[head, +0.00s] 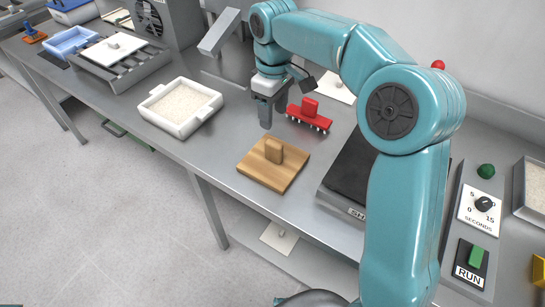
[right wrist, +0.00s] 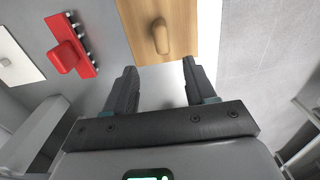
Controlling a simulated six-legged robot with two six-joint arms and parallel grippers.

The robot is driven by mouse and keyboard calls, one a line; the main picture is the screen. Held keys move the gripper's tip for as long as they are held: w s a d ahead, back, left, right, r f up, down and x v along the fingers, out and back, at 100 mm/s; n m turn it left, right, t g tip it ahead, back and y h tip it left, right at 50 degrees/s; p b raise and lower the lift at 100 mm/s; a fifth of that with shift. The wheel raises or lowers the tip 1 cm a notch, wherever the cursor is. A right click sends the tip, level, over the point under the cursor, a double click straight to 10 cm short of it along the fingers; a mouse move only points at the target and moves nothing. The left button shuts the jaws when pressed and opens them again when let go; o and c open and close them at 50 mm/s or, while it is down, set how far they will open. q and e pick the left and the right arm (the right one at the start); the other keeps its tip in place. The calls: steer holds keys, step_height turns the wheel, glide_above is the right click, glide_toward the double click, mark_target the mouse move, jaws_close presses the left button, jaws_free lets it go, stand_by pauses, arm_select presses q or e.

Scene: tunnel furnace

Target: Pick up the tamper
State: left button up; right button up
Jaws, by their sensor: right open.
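The tamper looks to be the square wooden board with an upright wooden handle (head: 274,151), lying flat on the grey bench. In the right wrist view the wooden board (right wrist: 180,15) is cut by the top edge, with its handle beyond the fingertips and roughly in line with the gap between them. My right gripper (head: 267,115) points down, open and empty, just behind and left of the board in the head view. It is apart from the handle. My left gripper is in neither view.
A red block with pins (head: 308,117) lies close to the right of my right gripper. A white tray of pale powder (head: 178,127) stands to the left. A black-topped scale-like plate (head: 345,178) is at right, near a RUN button panel (head: 472,264). Bare bench separates tray and board.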

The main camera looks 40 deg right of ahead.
mark_target(274, 143)
steer(key=f, duration=0.6)
steer(key=shift+s+f, duration=0.35)
steer(key=shift+w+f, duration=0.1)
steer(key=shift+f, duration=0.15)
step_height(274, 143, down, 5)
steer(key=shift+r, duration=0.2)
steer(key=shift+a+f, duration=0.1)
steer(key=shift+f, duration=0.3)
steer(key=shift+c, duration=0.6)
steer(key=shift+r, duration=0.1)
jaws_close()
